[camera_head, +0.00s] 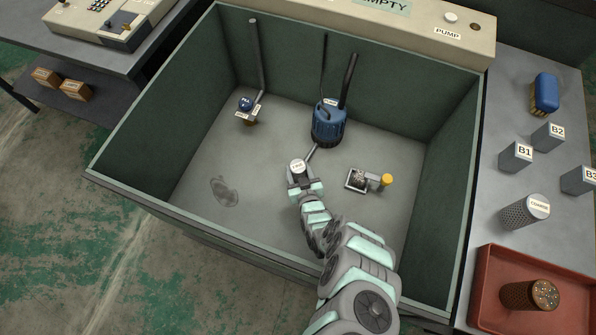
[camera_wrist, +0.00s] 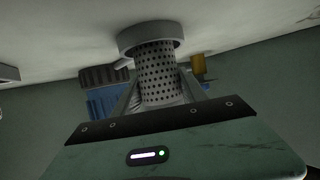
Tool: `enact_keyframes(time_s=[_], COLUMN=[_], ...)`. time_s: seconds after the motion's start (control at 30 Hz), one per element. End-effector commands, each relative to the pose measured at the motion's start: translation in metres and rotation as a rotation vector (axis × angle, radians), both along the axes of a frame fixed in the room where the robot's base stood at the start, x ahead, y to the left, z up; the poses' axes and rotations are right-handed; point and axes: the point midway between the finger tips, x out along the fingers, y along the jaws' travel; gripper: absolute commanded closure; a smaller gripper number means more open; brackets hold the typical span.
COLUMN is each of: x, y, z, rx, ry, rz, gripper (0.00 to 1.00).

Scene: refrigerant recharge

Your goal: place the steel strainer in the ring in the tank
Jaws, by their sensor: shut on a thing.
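A steel strainer, a grey perforated cylinder (camera_wrist: 158,78), is shut between the fingers of my gripper (camera_head: 300,187). In the head view only its pale, labelled end cap (camera_head: 298,166) shows; the label looks like "FINE". The wrist view is upside down, with the tank floor at the top. There a grey ring (camera_wrist: 130,42) surrounds the far, lower end of the strainer, near the floor. How deep the strainer sits in it I cannot tell. In the head view the ring is hidden. A short pipe (camera_head: 311,153) runs from there to the blue pump (camera_head: 328,128).
A small grate (camera_head: 357,181) with a yellow knob (camera_head: 386,180) lies right of my gripper. Tank walls surround my arm. On the right bench are another steel strainer (camera_head: 520,214) and a brown strainer (camera_head: 525,295) in a red tray (camera_head: 485,285).

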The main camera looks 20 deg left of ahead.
Motion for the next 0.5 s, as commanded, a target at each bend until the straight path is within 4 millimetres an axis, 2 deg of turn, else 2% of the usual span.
enact_keyframes(time_s=[0.27,0.3,0.5], x=[0.0001,0.0000,0.0000], y=[0.0002,0.0000,0.0001], z=[-0.0018,-0.0024,-0.0012], rx=[-0.001,0.000,0.000], ry=[-0.001,0.000,0.000], rz=[0.000,0.000,0.000], gripper=[1.00,0.50,0.33])
